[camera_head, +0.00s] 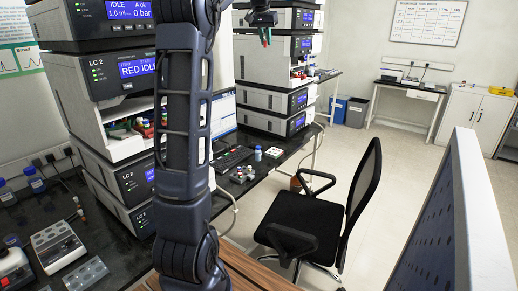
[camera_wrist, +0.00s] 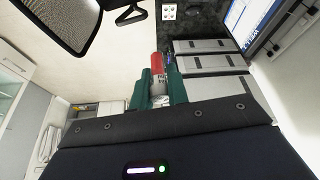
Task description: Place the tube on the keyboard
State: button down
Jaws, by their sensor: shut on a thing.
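My gripper (camera_head: 265,38) is high up near the top middle of the head view, in front of the right instrument stack. In the wrist view, the green fingers of my gripper (camera_wrist: 159,76) are shut on a tube (camera_wrist: 157,63) with a red upper part and a clear, pale part below. The tube sticks out past the fingertips. The black keyboard (camera_head: 230,159) lies on the dark bench in front of a monitor, well below my gripper and apart from it. My arm hides part of the bench left of it. I cannot make out the keyboard in the wrist view.
Tall instrument stacks flank the bench. A black office chair (camera_head: 318,205) stands in front.

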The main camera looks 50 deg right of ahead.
jog(key=w+d+f, duration=0.3)
jog(key=d+f, duration=0.1)
jog(key=f, duration=0.7)
jog(key=w+d+f+m, duration=0.1)
jog(key=w+d+f, duration=0.2)
jog(key=f, duration=0.7)
jog(key=w+d+f, duration=0.4)
jog(key=f, duration=0.7)
jog(key=shift+m+g, duration=0.5)
jog(key=shift+m, duration=0.2)
jog(key=f, duration=2.1)
jog(key=w+f, duration=0.1)
jog(key=f, duration=1)
jog(key=shift+d, duration=0.25)
jog(key=shift+f, duration=2.35)
jog(key=shift+f, duration=0.15)
jog(key=c, duration=1.4)
grip_release()
jog(key=shift+o, duration=0.2)
